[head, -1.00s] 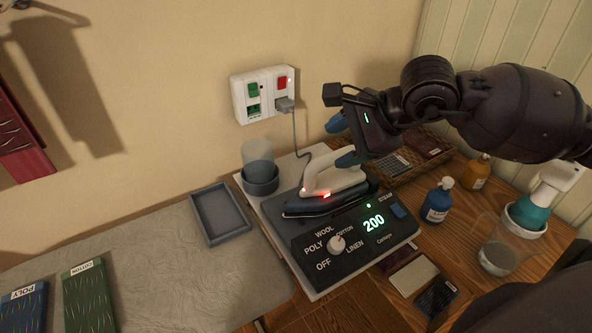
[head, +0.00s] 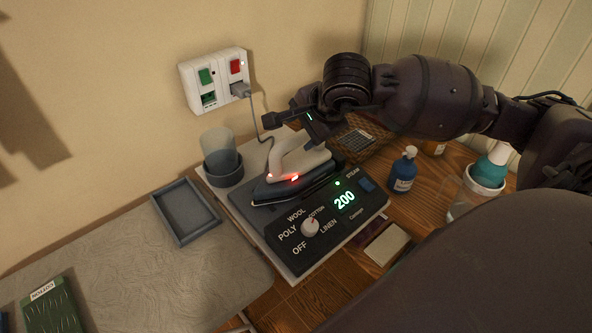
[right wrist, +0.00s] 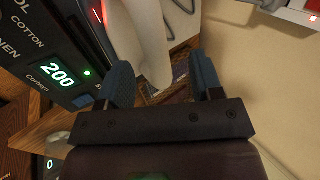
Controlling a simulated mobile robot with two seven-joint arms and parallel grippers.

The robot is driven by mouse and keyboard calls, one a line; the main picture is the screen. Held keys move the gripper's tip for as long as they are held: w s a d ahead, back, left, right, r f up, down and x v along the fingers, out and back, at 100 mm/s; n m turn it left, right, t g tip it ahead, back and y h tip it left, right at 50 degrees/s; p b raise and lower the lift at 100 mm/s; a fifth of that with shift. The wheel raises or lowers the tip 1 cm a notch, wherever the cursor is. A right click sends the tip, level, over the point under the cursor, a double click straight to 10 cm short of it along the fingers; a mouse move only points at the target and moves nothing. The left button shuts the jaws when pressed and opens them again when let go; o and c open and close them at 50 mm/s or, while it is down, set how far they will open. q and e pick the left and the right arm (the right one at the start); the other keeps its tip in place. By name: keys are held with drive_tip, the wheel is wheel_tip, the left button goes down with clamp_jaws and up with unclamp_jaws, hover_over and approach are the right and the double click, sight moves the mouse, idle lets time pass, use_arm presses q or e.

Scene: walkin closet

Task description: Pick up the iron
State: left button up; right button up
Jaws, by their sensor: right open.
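The iron (head: 302,161) has a white handle, a dark sole and a red light. It sits on the control base (head: 262,225), whose green display reads 200. My right gripper (head: 308,131) is at the rear end of the handle in the head view, and its fingers are mostly hidden there. In the right wrist view, the blue fingers of my right gripper (right wrist: 163,82) are apart, with the white iron handle (right wrist: 150,42) reaching into the gap between them. I cannot tell whether they touch it. My left gripper is not in view.
The iron's grey cord runs to a wall socket (head: 215,78). A grey cup (head: 222,170) stands left of the iron, near an empty grey tray (head: 186,209). A wicker basket (head: 368,150), a blue bottle (head: 403,171) and a teal-bottomed bottle (head: 490,170) stand to the right.

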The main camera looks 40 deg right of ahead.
sight(298, 137)
drive_tip(key=shift+s+x, duration=0.2)
drive_tip(key=shift+x, duration=2.15)
drive_tip(key=shift+a+f, duration=0.1)
drive_tip(key=shift+c, duration=0.2)
clamp_jaws()
